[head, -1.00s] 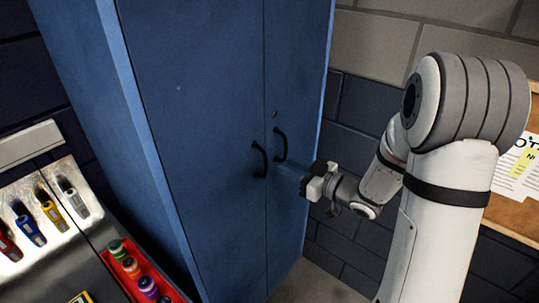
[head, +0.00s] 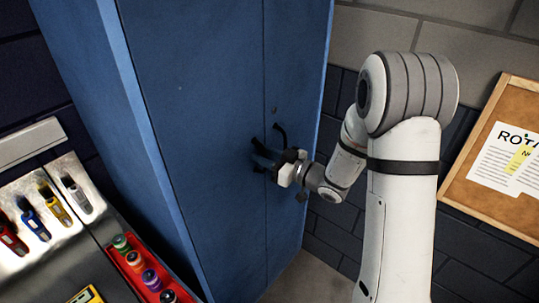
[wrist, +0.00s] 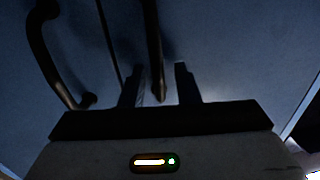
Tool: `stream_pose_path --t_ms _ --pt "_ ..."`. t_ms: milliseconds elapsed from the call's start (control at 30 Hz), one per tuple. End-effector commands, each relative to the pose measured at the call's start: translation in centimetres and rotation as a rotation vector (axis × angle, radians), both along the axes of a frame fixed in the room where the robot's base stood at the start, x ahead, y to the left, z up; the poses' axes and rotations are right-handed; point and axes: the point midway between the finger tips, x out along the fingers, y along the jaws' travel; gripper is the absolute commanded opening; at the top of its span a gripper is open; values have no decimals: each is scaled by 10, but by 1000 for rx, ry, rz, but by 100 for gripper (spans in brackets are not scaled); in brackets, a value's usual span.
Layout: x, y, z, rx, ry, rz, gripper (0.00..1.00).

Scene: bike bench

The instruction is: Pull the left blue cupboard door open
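The left blue cupboard door (head: 195,130) is shut, flush with the narrower-looking right door (head: 290,75). My gripper (head: 265,157) reaches across the seam to the black handle of the left door (head: 256,147), which its fingers partly hide in the head view. In the wrist view my gripper (wrist: 160,80) has its two fingers apart, with one black handle (wrist: 153,45) between them, nearer the finger on the left. I cannot tell whether either finger touches it.
The right door's handle (head: 281,133) is close above my gripper; a second handle shows in the wrist view (wrist: 45,50). A tool panel (head: 45,225) and a red tray (head: 165,275) with several coloured items stand left of the cupboard. A cork board (head: 462,180) hangs at right.

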Motion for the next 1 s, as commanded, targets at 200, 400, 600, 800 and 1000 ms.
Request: stream_pose_path --t_ms 200,400,600,800,1000 --pt "0 0 0 0 0 0 17" --pt "0 0 0 0 0 1 0" --pt "-1 1 0 0 0 2 0" --pt "0 -20 0 0 -1 -6 0" --pt "0 2 0 0 -1 -1 0"
